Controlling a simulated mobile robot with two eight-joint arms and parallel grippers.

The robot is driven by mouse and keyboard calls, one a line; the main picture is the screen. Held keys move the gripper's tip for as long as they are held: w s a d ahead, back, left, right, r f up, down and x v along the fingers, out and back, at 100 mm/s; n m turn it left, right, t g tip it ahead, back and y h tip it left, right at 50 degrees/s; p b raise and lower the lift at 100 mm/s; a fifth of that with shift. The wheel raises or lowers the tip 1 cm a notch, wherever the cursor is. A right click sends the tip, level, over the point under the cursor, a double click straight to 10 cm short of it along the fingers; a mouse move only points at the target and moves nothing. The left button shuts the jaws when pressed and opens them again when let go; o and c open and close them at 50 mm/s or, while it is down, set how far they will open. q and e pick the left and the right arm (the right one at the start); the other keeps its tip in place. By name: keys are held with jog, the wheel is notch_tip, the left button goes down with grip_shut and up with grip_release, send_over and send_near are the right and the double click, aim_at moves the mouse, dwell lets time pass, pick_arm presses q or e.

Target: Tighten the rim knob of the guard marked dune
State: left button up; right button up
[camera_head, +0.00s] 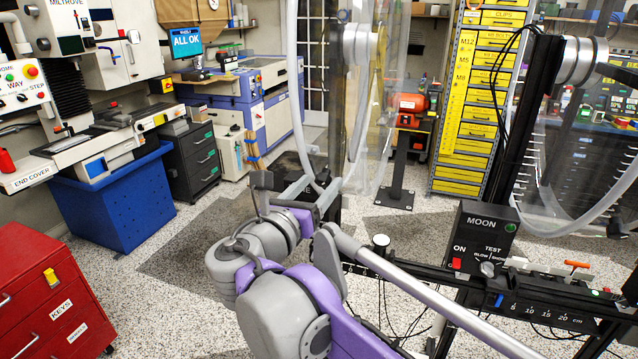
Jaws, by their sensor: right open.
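A clear guard (318,85) with a pale curved tube rim (296,90) stands in the centre. Its rim runs down close to my right gripper (294,186); I cannot tell whether they touch. The gripper is open at the end of my purple and grey arm, with no held object visible. A second clear guard (560,165) with a pale rim (585,226) is at the right, above a black box marked MOON (482,240). My left gripper is not in view.
A black rail with a centimetre scale (545,308) crosses the lower right, with loose cables below. A blue bin (120,205) and a red cabinet (45,295) stand left. Yellow drawers (472,100) stand behind. The speckled floor at centre left is clear.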

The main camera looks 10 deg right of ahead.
jog(key=shift+w+d, duration=0.4)
jog(key=shift+w, duration=0.1)
grip_shut()
